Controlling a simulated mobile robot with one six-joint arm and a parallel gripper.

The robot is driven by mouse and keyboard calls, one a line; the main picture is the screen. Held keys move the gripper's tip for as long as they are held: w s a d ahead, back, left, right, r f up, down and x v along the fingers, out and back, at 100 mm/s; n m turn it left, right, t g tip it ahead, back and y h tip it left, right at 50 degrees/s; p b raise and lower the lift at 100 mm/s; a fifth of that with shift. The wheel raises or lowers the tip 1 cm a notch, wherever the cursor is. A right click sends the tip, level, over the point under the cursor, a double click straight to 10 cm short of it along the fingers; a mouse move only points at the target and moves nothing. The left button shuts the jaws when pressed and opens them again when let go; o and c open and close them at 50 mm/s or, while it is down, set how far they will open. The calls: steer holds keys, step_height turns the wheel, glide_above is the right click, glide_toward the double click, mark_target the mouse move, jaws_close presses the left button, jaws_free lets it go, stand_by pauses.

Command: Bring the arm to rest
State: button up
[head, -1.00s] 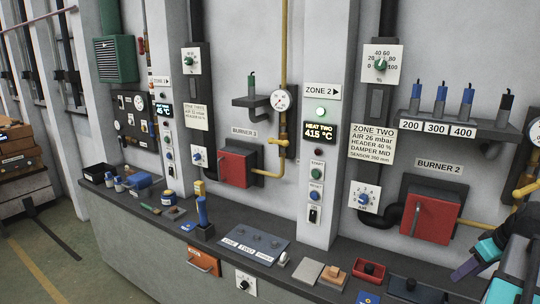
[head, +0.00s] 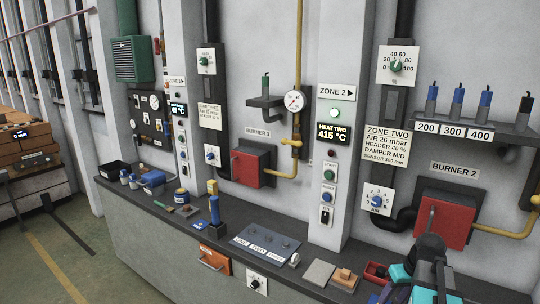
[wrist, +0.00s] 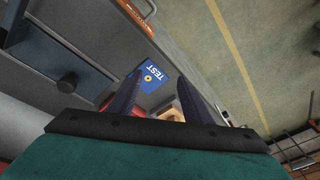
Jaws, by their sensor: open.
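My gripper (wrist: 160,100) shows in the wrist view with its two dark fingers apart and nothing seen held between them. Beyond the fingers lie a blue card marked TEST (wrist: 153,76), a light wooden block and a bit of something red. In the head view my arm (head: 425,275) with teal and dark parts stands at the lower right, in front of the counter and the red Burner 2 box (head: 443,217). The fingertips are not clear there.
A dark counter (head: 140,198) runs along the wall with a blue-grey plate (head: 262,242), a red tray (head: 375,272) and a wooden block (head: 345,278) on it. A shelf (head: 470,132) carries several blue-topped cylinders. Green floor lies open at the lower left.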

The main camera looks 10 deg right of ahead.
steer(key=s+a+f+g, duration=0.1)
steer(key=a+f, duration=0.6)
steer(key=a, duration=0.3)
steer(key=s+a+f+g+h, duration=0.1)
steer(key=a+f, duration=0.6)
steer(key=a, duration=0.3)
steer(key=s+a+f, duration=0.1)
steer(key=a+f, duration=0.6)
steer(key=a, duration=0.3)
steer(key=s+f+g+b, duration=0.6)
steer(key=s+f+b, duration=0.4)
steer(key=s+f, duration=1.5)
step_height(320, 180, down, 3)
steer(key=shift+s+d+r, duration=0.1)
steer(key=shift+s+d, duration=0.1)
steer(key=shift+d, duration=0.05)
